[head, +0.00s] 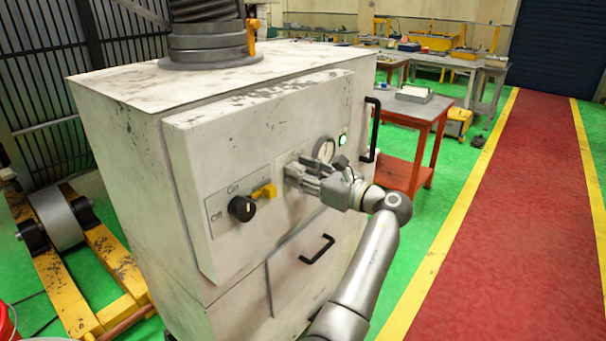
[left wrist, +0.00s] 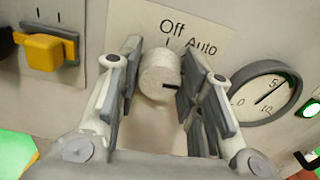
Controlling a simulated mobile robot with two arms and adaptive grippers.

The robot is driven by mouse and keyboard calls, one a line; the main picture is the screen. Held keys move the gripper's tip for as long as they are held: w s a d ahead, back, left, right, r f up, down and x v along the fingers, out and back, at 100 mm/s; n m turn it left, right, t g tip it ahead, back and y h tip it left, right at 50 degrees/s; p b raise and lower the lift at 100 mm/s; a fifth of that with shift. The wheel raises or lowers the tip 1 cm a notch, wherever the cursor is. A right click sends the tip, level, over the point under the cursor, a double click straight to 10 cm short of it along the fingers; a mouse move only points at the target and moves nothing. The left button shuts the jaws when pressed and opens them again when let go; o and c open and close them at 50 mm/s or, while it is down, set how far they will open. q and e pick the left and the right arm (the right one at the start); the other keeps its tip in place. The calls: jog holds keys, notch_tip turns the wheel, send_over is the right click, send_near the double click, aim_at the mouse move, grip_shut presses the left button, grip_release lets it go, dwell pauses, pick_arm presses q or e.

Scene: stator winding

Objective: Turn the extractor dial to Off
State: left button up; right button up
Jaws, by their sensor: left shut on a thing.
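A pale round dial (left wrist: 158,76) sits on the cabinet's front panel, under a plate marked Off and Auto. A dark mark shows on the dial's right side, away from the Off label above it. My left gripper (head: 297,178) is shut on this dial, with one finger on either side of it in the left wrist view. In the head view the gripper hides most of the dial. My right gripper is in neither view.
A black knob (head: 242,208) and a yellow switch (head: 265,191) are left of the gripper. A round gauge (head: 324,150) and a lit green lamp (head: 342,140) are to its right. Black handles (head: 317,250) stick out from the white cabinet (head: 130,150).

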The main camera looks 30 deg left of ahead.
pick_arm(q)
jog(key=shift+s+f+n+b, duration=0.1)
jog(key=shift+f+n+b, duration=0.05)
jog(key=shift+n+b, duration=3.55)
jog(key=shift+s+f+n+b, duration=0.1)
jog(key=shift+n+b, duration=2.4)
jog(key=shift+n, duration=2.4)
jog(key=o, duration=1)
jog(key=shift+a, duration=0.1)
